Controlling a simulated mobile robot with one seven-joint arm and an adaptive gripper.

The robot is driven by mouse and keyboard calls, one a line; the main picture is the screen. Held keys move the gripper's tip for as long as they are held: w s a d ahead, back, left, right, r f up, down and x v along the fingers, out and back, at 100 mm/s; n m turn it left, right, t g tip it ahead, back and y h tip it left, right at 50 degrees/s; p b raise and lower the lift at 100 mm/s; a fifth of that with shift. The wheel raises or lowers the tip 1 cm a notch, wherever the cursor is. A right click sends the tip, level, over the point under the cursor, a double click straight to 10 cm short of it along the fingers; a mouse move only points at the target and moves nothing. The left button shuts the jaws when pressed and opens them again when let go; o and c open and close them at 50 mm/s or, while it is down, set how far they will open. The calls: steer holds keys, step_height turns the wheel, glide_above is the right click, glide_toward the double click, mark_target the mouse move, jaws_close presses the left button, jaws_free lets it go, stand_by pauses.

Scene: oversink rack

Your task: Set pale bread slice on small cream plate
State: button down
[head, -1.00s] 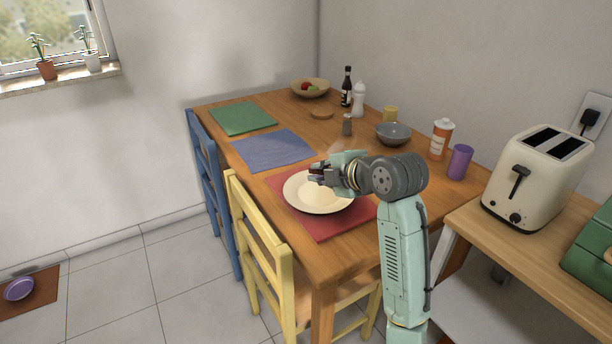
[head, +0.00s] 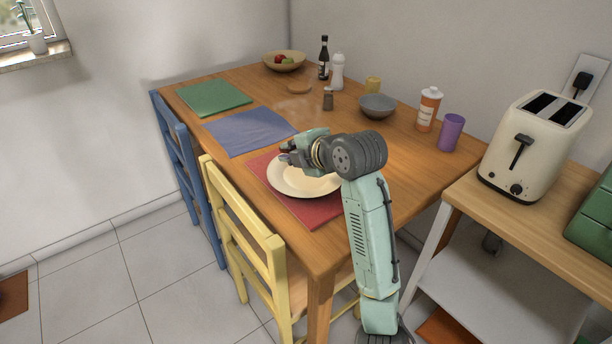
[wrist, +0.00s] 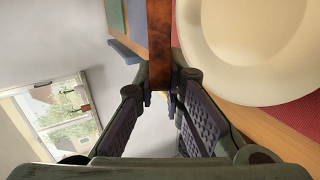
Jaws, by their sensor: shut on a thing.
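The cream plate (head: 296,187) lies on a red placemat at the near side of the wooden table. It also fills the upper right of the wrist view (wrist: 215,70), and the part seen there is bare. My gripper (head: 290,152) is over the plate's far left rim. In the wrist view its jaws (wrist: 160,88) are shut on a thin thing with a mottled brown edge (wrist: 159,40), which looks like the crust of the bread slice seen edge-on. Its pale faces are hidden, and in the head view I cannot make the slice out.
A yellow chair (head: 240,225) and a blue chair (head: 186,165) stand against the table's left side. A grey bowl (head: 377,106), an orange-and-white bottle (head: 428,109) and a purple cup (head: 451,132) stand beyond my arm. The blue placemat (head: 248,132) is clear.

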step_height(320, 180, down, 6)
steer(key=b, duration=0.3)
steer(key=shift+b, duration=0.4)
steer(key=shift+r, duration=0.1)
steer(key=c, duration=1.9)
jaws_free()
steer(key=shift+o, duration=0.3)
steer(key=shift+p+v, duration=0.75)
steer(key=shift+v, duration=3.3)
